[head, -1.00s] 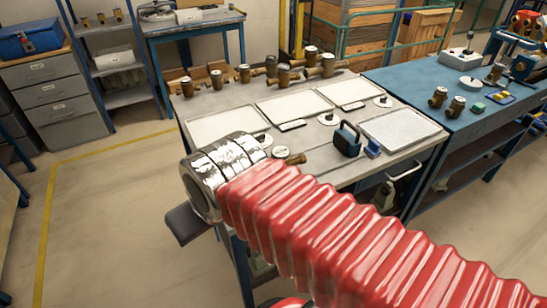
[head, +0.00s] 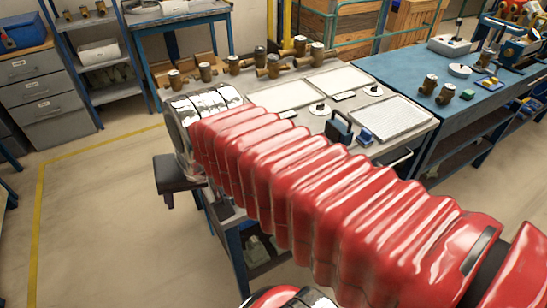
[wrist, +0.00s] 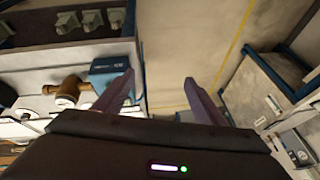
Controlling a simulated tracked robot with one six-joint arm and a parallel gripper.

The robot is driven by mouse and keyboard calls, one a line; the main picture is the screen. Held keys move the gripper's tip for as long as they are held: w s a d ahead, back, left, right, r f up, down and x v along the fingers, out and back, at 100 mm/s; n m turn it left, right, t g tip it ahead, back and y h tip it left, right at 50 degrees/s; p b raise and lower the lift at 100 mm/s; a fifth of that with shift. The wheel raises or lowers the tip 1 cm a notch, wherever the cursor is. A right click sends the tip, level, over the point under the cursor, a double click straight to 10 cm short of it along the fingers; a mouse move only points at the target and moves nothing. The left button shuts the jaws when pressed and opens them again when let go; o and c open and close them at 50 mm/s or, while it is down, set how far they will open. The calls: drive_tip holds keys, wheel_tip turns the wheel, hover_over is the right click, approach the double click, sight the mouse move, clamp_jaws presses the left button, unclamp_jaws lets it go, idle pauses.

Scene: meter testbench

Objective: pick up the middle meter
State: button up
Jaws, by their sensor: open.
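Several brass meters with dark caps stand in a loose row along the back of the grey bench (head: 402,147). One meter (head: 205,71) is left of centre, another (head: 233,65) stands beside it, and a cluster including one meter (head: 270,68) is further right. I cannot tell which one counts as the middle meter. My gripper (wrist: 158,77) is open and empty in the wrist view, its two dark fingers apart over floor. In the head view its dark end hangs beyond the bench's left side, away from the meters. My red-sleeved arm hides the bench's front left.
White trays (head: 338,79) lie on the bench, with a blue-black handled device (head: 339,127) near them. A blue bench (head: 392,66) at right carries more meters (head: 446,94). In the wrist view, a brass fitting (wrist: 70,88) lies beside a blue box (wrist: 112,72). Floor at left is clear.

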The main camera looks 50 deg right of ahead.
drive_tip(key=shift+o, duration=0.4)
drive_tip(key=w+d+r+m+g, duration=0.1)
drive_tip(key=w+d+m, duration=0.2)
drive_tip(key=d+m, duration=0.5)
drive_tip(key=shift+r+m, duration=0.3)
drive_tip(key=shift+m, duration=0.2)
drive_tip(key=s+d+m+y, duration=0.1)
drive_tip(key=d+m, duration=1.7)
drive_tip(key=d, duration=0.4)
drive_tip(key=shift+d+r, duration=0.15)
drive_tip(key=shift+d, duration=0.1)
drive_tip(key=x, duration=0.8)
drive_tip(key=shift+a+r, duration=0.1)
drive_tip(key=shift+a, duration=0.1)
drive_tip(key=shift+w+f, duration=0.2)
drive_tip(key=shift+f, duration=0.2)
drive_tip(key=shift+f, duration=0.1)
